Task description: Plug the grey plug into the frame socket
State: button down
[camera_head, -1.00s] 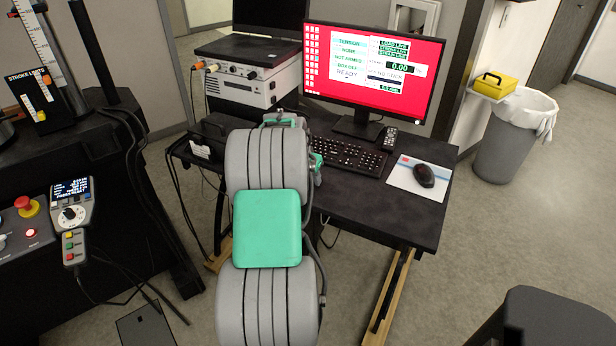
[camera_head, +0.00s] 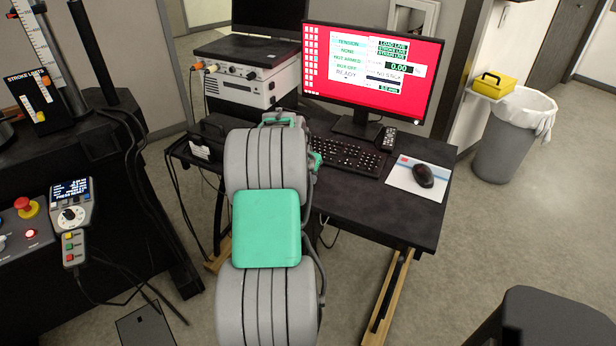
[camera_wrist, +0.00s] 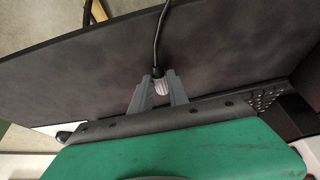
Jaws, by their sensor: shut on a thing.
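In the wrist view my gripper (camera_wrist: 158,98) is shut on the grey plug (camera_wrist: 161,86). The plug is a small, light grey ribbed piece between the two grey fingers, with a black cable (camera_wrist: 157,40) running from it to the top edge. The plug is above or against a dark surface; I cannot tell the gap. In the head view my own arm hides the fingers and the plug. A white controller box (camera_head: 255,88) stands at the back of the desk, with orange connectors and dark round sockets on its front. I cannot tell which one is the frame socket.
The dark desk (camera_head: 400,220) holds a monitor (camera_head: 375,70), keyboard (camera_head: 348,157), mouse (camera_head: 424,176) and handset (camera_head: 387,138). A black bench with a control panel (camera_head: 72,205) is at the left. A bin (camera_head: 505,140) and dark stool (camera_head: 550,318) are at the right.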

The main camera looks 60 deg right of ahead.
jog(key=shift+r+p, duration=1.15)
jog(key=shift+r, duration=1.2)
